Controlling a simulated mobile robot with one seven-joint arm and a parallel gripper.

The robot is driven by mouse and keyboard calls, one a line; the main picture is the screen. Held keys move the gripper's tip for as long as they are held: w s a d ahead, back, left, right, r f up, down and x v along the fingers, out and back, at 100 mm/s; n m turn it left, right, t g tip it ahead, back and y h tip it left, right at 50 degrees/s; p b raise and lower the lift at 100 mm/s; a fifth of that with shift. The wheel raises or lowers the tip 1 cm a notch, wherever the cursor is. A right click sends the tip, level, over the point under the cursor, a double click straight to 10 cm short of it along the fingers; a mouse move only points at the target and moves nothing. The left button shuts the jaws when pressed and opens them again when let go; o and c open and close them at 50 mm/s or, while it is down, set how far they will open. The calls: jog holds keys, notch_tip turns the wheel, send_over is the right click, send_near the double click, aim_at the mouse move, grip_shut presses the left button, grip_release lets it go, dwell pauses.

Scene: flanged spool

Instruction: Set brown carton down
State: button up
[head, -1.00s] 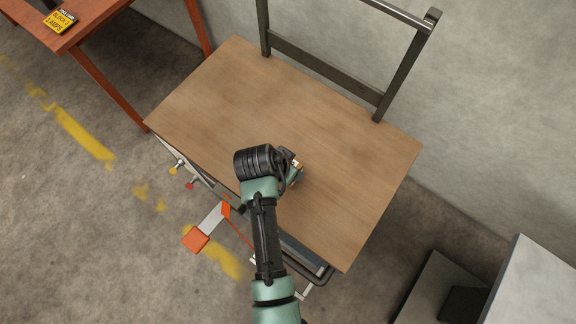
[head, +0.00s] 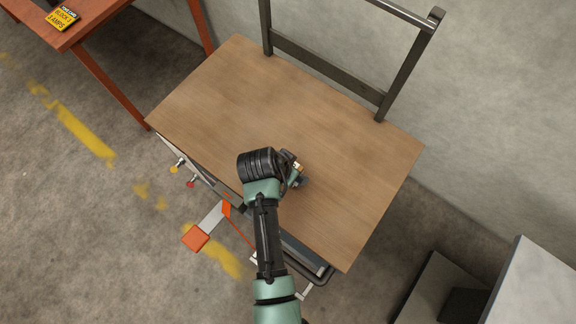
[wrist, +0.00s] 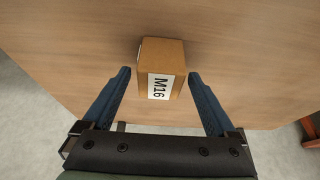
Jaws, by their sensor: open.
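The brown carton (wrist: 174,54), with a white label reading "M16", rests on the wooden tabletop in the wrist view. My gripper (wrist: 160,82) is open, with one blue finger to the left of the carton and one to the right. Gaps show between both fingers and the carton. In the head view my gripper (head: 302,181) is low over the front middle of the wooden table (head: 330,130).
The rest of the wooden tabletop is bare. A dark frame (head: 325,67) rises along its back edge. An orange table (head: 95,22) with a yellow-labelled box (head: 63,19) stands at the upper left. A grey block (head: 535,285) stands at the lower right.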

jog(key=p+v, duration=0.1)
jog(key=v, duration=1.1)
jog(key=w+d+r+n+t, duration=0.1)
jog(key=w+r+t, duration=0.35)
jog(key=r, duration=0.55)
jog(key=w+d+r+n+t+y, duration=0.1)
jog(key=w+r+n+t, duration=0.15)
jog(key=w+r, duration=0.6)
jog(key=w+r+n+t, duration=0.15)
jog(key=r+t, duration=0.25)
jog(key=r, duration=0.9)
notch_tip(320, 180, up, 16)
jog(key=s+n+t+y, duration=0.1)
jog(key=s+t, duration=0.1)
jog(key=t, duration=0.4)
jog(key=s+r+t, duration=0.3)
jog(key=s+r, duration=0.2)
jog(key=r, duration=0.3)
jog(key=s+r+n+t, duration=0.1)
jog(key=s+r+t, duration=0.2)
jog(key=r, duration=0.6)
jog(key=s, duration=0.2)
jog(key=shift+s+d+t+y, duration=0.25)
jog(key=shift+d+t+y, duration=0.05)
jog(key=shift+y, duration=0.1)
